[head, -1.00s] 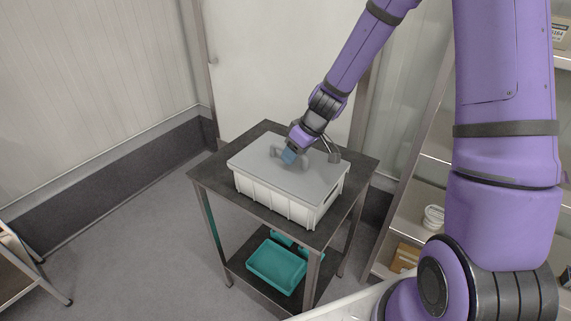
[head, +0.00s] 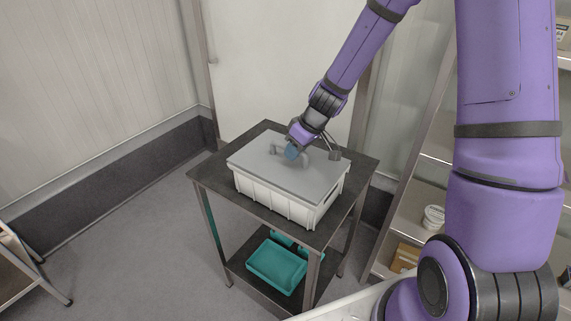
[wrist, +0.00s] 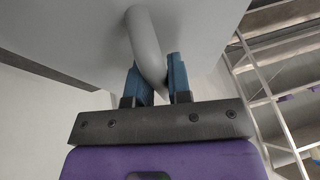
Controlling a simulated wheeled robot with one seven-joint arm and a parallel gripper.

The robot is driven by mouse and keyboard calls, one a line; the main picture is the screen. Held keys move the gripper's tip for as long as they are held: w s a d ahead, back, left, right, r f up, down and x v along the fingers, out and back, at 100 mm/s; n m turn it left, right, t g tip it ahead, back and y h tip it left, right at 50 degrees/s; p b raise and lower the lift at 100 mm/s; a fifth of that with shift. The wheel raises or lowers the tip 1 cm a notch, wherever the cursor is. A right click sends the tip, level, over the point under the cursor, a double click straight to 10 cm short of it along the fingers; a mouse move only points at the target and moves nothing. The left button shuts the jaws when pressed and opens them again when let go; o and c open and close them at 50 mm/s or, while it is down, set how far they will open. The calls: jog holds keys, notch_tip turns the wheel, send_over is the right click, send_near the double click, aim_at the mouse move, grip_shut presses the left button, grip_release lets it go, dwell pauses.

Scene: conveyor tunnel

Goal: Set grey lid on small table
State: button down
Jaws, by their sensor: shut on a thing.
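The grey lid (head: 262,170) lies flat on top of a white crate (head: 275,203), covering its opening. The crate stands on the small dark-topped table (head: 216,178). My gripper (head: 291,152) is over the middle of the lid. In the wrist view the blue fingers of my gripper (wrist: 158,80) are shut on the lid's grey handle (wrist: 146,42), one finger on each side. The lid's surface (wrist: 80,30) fills the upper part of that view. The crate's contents are hidden under the lid.
A teal bin (head: 276,266) sits on the table's lower shelf. A shelving rack (head: 421,190) with a white tub (head: 433,217) and a cardboard box (head: 405,257) stands at the right. Another metal stand (head: 22,270) is at the left edge. Strips of bare tabletop surround the crate.

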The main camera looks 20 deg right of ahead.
jog(key=shift+r, duration=1.15)
jog(key=shift+r, duration=0.75)
